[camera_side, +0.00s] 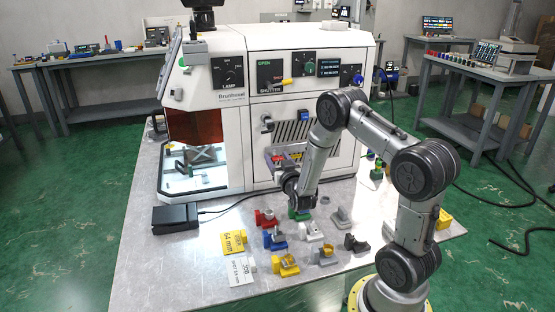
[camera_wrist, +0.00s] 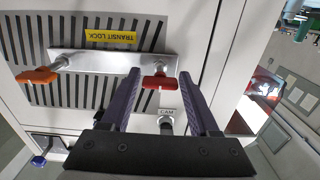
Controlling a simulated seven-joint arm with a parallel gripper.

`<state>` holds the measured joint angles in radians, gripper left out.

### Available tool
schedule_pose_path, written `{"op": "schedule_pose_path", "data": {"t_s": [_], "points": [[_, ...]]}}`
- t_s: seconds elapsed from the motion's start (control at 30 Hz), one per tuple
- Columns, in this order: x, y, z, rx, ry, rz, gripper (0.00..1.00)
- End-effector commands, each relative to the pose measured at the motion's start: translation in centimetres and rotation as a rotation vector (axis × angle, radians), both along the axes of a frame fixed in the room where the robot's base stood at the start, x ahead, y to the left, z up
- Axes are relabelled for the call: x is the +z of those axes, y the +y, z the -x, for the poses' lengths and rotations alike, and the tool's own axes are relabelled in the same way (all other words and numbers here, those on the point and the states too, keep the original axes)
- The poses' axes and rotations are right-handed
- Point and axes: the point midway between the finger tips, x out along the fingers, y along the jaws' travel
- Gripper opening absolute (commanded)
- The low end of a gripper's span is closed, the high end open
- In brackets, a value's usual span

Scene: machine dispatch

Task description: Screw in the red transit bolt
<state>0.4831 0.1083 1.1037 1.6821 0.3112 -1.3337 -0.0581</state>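The red transit bolt (camera_wrist: 160,82) has a winged red head and a pale shank, and sits at the right end of a metal plate (camera_wrist: 110,63) on the machine's front panel. How deep it is screwed in cannot be told. My gripper (camera_wrist: 159,74) is open, with one dark purple finger on each side of the red head and a gap visible on both sides. An orange winged bolt (camera_wrist: 38,76) sits at the plate's left end. In the side view my gripper (camera_side: 284,160) is at the machine's lower front, small and partly hidden.
A yellow TRANSIT LOCK label (camera_wrist: 110,36) is above the plate. A CAM label (camera_wrist: 167,112) and a dark-tipped fitting are below the red bolt, between the fingers. Several coloured fixtures (camera_side: 285,266) and a yellow card (camera_side: 234,242) lie on the table in front of the machine.

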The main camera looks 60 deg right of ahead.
Motion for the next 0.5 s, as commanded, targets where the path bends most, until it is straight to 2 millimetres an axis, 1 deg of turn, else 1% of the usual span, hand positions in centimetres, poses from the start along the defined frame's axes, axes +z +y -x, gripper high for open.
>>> {"op": "schedule_pose_path", "data": {"t_s": [0.03, 0.07, 0.1, 0.37, 0.5], "points": [[0.00, 0.01, -0.01, 0.000, 0.001, 0.001, 0.73], [0.00, 0.01, -0.01, 0.000, 0.001, 0.001, 0.78], [0.01, 0.00, -0.01, 0.000, 0.001, 0.001, 0.80], [0.03, 0.01, 0.00, 0.000, 0.001, 0.002, 0.80], [0.02, 0.61, 0.54, 0.001, 0.001, 0.001, 0.80]]}}
